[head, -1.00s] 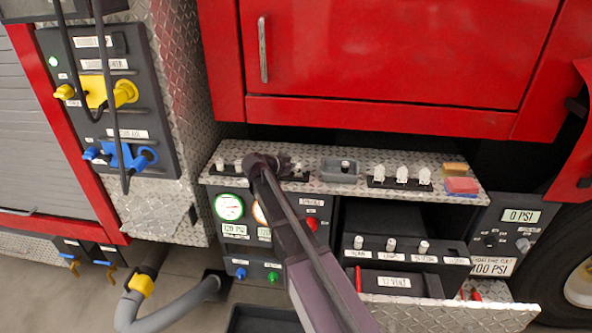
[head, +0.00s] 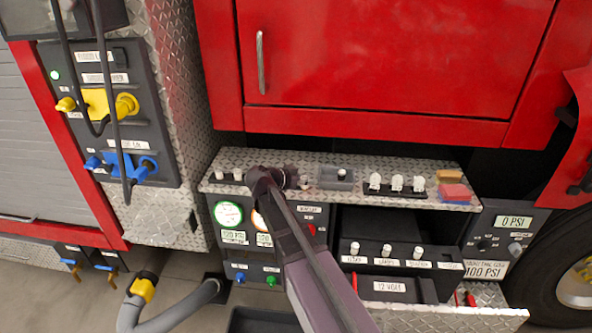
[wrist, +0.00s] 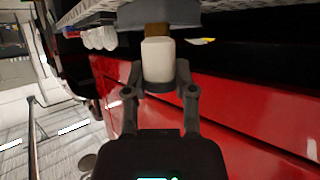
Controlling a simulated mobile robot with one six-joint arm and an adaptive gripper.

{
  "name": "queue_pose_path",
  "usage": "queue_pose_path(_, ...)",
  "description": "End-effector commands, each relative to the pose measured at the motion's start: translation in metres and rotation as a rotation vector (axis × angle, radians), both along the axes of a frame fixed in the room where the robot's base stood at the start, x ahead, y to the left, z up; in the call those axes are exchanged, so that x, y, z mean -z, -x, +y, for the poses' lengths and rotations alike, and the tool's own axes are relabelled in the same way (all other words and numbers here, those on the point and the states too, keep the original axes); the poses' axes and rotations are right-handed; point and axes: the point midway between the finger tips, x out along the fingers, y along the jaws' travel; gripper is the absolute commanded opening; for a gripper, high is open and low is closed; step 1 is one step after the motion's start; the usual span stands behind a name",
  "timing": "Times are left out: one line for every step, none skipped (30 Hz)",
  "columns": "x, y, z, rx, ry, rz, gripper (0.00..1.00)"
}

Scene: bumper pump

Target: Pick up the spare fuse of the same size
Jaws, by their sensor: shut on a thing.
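My gripper (head: 297,178) is over the diamond-plate shelf, just left of the grey tray. In the wrist view my gripper (wrist: 159,80) is shut on a white cylindrical fuse (wrist: 158,58) with a brown end, one finger on each side. The fuse's brown end lines up with a grey block-like thing (wrist: 158,13), perhaps the tray; I cannot tell whether they touch. In the head view the held fuse is too small to make out. Two white-topped pieces (head: 228,175) stand at the shelf's left end. A small white piece (head: 342,172) shows in the grey tray (head: 326,184).
The red cabinet (head: 380,70) rises behind the shelf.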

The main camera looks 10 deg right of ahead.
Motion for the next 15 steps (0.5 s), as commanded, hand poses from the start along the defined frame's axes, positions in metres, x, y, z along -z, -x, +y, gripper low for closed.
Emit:
queue_pose_path(-0.002, 0.018, -0.003, 0.0, 0.0, 0.0, 0.01)
queue_pose_path(-0.003, 0.024, -0.004, 0.0, 0.0, 0.0, 0.01)
queue_pose_path(-0.004, 0.032, -0.005, 0.0, 0.0, 0.0, 0.01)
queue_pose_path(-0.004, 0.038, -0.006, 0.0, 0.0, 0.0, 0.01)
queue_pose_path(-0.005, 0.043, -0.007, 0.0, 0.0, 0.0, 0.01)
queue_pose_path(-0.005, 0.049, -0.008, 0.0, 0.0, 0.0, 0.01)
queue_pose_path(-0.006, 0.053, -0.009, 0.0, 0.0, 0.0, 0.01)
queue_pose_path(-0.006, 0.058, -0.01, 0.0, 0.0, 0.0, 0.01)
queue_pose_path(-0.006, 0.062, -0.01, 0.0, 0.0, 0.0, 0.01)
queue_pose_path(-0.007, 0.066, -0.011, 0.0, 0.0, 0.0, 0.01)
queue_pose_path(-0.007, 0.069, -0.011, 0.0, 0.0, 0.0, 0.01)
queue_pose_path(-0.007, 0.072, -0.012, 0.0, 0.0, 0.0, 0.01)
queue_pose_path(-0.007, 0.074, -0.012, 0.0, 0.0, 0.0, 0.01)
queue_pose_path(-0.007, 0.076, -0.012, 0.0, 0.0, 0.0, 0.01)
queue_pose_path(-0.008, 0.078, -0.013, 0.0, 0.0, 0.0, 0.01)
